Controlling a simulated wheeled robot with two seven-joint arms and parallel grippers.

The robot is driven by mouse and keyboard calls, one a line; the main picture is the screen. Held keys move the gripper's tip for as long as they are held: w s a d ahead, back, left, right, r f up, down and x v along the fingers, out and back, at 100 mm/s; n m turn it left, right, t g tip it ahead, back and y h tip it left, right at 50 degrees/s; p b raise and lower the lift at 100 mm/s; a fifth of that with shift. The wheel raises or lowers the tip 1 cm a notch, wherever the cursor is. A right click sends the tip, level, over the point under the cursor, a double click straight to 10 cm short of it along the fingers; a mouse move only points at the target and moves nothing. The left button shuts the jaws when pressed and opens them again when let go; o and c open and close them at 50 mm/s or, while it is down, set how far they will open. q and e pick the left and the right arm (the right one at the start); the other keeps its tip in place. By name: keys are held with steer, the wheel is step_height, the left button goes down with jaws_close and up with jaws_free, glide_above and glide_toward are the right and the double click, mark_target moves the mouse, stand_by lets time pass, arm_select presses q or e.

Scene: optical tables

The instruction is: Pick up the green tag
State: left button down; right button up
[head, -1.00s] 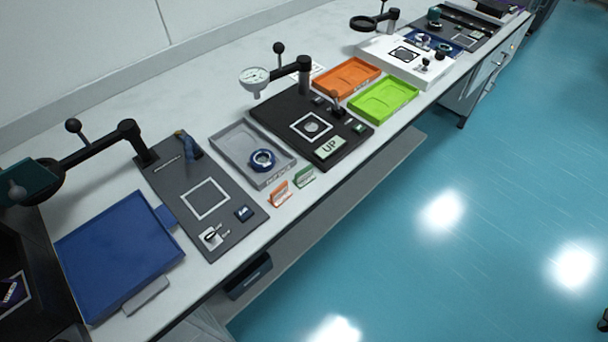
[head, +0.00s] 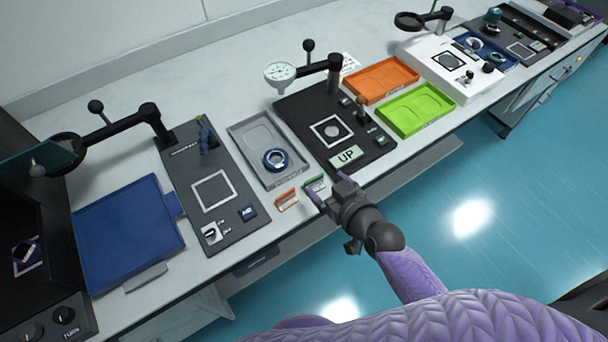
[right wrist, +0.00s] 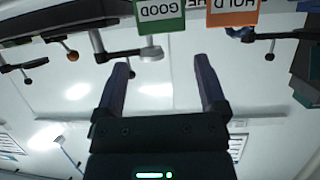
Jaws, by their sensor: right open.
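The green tag (head: 314,183) stands at the front edge of the table, partly hidden behind my right gripper (head: 328,187). In the right wrist view the green tag (right wrist: 160,16) appears upside down, reads GOOD, and lies beyond and between the two fingertips. My right gripper (right wrist: 160,68) is open with nothing between its fingers, and a gap shows between them and the tag. My left gripper is not in view.
An orange tag (head: 287,199), reading HOLD in the right wrist view (right wrist: 232,12), stands close beside the green one. Behind are a grey tray (head: 244,133) with a blue ring and a black plate (head: 300,112) with a dial gauge stand.

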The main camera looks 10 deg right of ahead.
mark_target(315, 179)
steer(key=b+x, duration=0.1)
steer(key=x, duration=0.1)
steer(key=f+b+x, duration=0.1)
steer(key=x, duration=0.2)
steer(key=b+x, duration=0.1)
steer(key=x, duration=0.1)
steer(key=shift+s+a+f, duration=0.1)
steer(key=shift+a+f, duration=0.05)
steer(key=shift+f, duration=0.15)
steer(key=shift+r, duration=0.1)
steer(key=c, duration=1)
